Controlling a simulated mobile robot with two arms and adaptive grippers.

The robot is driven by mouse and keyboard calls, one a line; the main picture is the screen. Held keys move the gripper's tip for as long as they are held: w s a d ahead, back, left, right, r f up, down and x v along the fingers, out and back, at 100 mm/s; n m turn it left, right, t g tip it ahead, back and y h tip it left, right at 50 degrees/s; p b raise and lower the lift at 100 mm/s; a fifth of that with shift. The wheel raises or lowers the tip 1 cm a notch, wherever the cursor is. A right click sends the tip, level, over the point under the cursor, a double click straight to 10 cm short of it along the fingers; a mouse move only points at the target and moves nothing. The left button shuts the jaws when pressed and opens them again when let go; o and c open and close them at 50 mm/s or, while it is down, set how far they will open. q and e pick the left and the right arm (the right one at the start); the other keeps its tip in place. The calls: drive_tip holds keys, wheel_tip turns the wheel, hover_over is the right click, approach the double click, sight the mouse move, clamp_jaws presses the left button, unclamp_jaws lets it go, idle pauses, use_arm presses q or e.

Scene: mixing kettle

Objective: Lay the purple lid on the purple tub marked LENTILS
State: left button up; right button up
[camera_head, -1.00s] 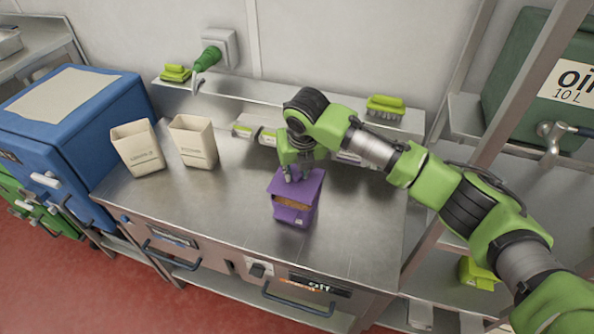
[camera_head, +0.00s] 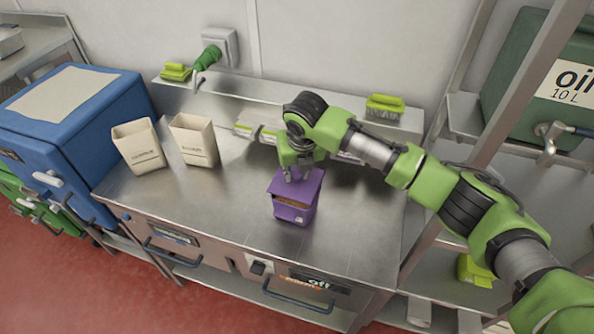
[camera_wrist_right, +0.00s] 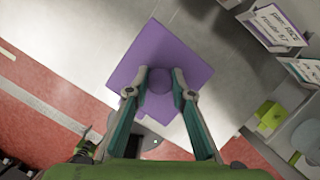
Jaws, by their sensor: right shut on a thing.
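The purple lid (camera_head: 300,182) is in my right gripper (camera_head: 295,178), which is shut on its round knob. In the right wrist view the lid (camera_wrist_right: 160,58) is a flat square, with the knob between the fingertips of the right gripper (camera_wrist_right: 159,82). The purple tub (camera_head: 293,211) stands on the steel counter below the lid. The lid covers most of the tub's opening, with a narrow brown strip of contents showing at the front. The tub's marking is too small to read. I cannot tell whether the lid touches the rim. My left gripper is not in view.
Two open cream cartons (camera_head: 138,147) stand at the left of the counter (camera_head: 215,210), beside a blue box (camera_head: 75,115). Labelled items (camera_head: 258,132) and a shelf with green brushes (camera_head: 385,106) are behind. The counter's front is clear.

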drive_tip(key=shift+f, duration=0.1)
drive_tip(key=shift+f+b, duration=0.45)
drive_tip(key=shift+f, duration=0.65)
drive_tip(key=shift+f, duration=0.15)
drive_tip(key=o, duration=1.2)
drive_tip(key=shift+c, duration=0.2)
drive_tip(key=o, duration=0.5)
